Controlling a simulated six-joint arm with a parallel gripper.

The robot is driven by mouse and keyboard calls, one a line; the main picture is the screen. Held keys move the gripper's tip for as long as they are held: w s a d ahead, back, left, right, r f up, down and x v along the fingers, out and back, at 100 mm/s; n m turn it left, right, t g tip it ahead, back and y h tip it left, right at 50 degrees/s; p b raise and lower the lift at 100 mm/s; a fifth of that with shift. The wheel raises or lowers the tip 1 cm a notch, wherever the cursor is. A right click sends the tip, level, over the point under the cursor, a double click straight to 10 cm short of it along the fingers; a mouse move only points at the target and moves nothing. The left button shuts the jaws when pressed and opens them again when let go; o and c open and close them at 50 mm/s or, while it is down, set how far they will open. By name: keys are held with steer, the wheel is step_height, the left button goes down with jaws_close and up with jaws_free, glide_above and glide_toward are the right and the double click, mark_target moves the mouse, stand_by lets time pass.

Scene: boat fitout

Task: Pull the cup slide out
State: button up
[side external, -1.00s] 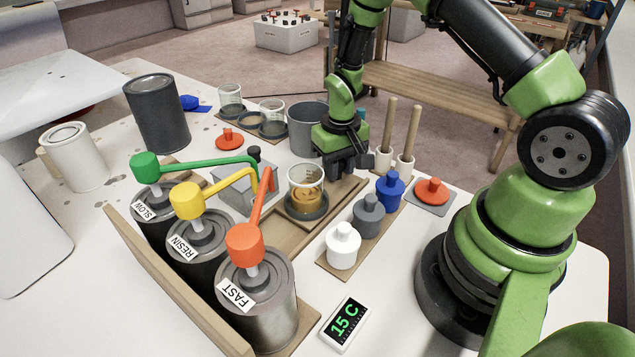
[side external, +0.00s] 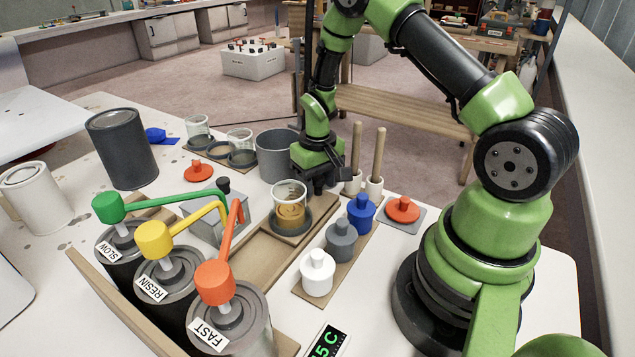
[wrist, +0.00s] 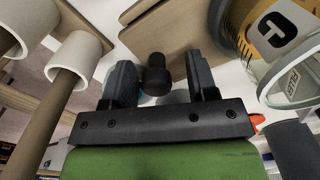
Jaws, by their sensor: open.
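The clear cup (side external: 289,200) of amber liquid stands upright in a dark round holder on the wooden cup slide (side external: 262,254), near the track's far end. In the wrist view the labelled cup (wrist: 275,40) is at the upper right, and a wooden part (wrist: 170,30) is at the top. A dark knob (wrist: 154,78) sticks out between my fingers. My gripper (side external: 323,184) is low beside the cup, to its upper right. In the wrist view my gripper (wrist: 163,85) is open, with a gap on each side of the knob.
Two wooden sticks (side external: 377,152) stand in white holders just right of my gripper. A grey bucket (side external: 276,156) is close behind it. White, grey and blue bottles (side external: 341,240) line the right of the track. Three pump cans (side external: 166,285) stand at left.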

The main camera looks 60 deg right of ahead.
step_height(320, 180, up, 10)
steer(key=shift+f, duration=0.2)
steer(key=shift+r, duration=0.15)
step_height(320, 180, up, 7)
steer(key=t, duration=0.2)
glide_above(313, 205)
steer(key=s+a+r+t, duration=0.2)
steer(key=s+a+r, duration=0.3)
steer(key=r, duration=0.2)
steer(key=s+a+r+t+y, duration=0.2)
steer(key=s+a+r+t, duration=0.1)
steer(key=s, duration=0.7)
steer(key=shift+a+r+n, duration=0.3)
steer(key=shift+a+r, duration=0.55)
steer(key=shift+a, duration=0.35)
